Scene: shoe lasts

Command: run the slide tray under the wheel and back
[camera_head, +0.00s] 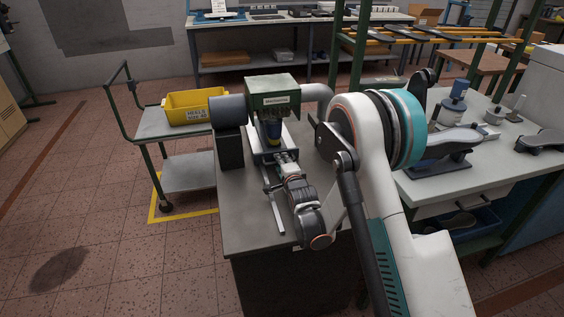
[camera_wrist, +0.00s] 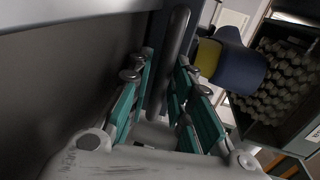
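The machine has a green housing (camera_head: 273,92) on a grey bench. A blue and yellow shoe last (camera_head: 272,132) sits under it on the slide tray (camera_head: 261,158). In the wrist view the blue last (camera_wrist: 238,68) is at the right, beside a rough grey wheel (camera_wrist: 284,88) inside the housing. My gripper (camera_head: 284,158) is at the tray's near end. The contact itself is partly hidden.
A rail (camera_head: 273,200) runs along the bench top (camera_head: 238,205) toward the near side. A trolley (camera_head: 160,124) with a yellow bin (camera_head: 194,106) stands left. A workbench (camera_head: 465,178) with lasts and tools is at the right, close to my arm. The left floor is open.

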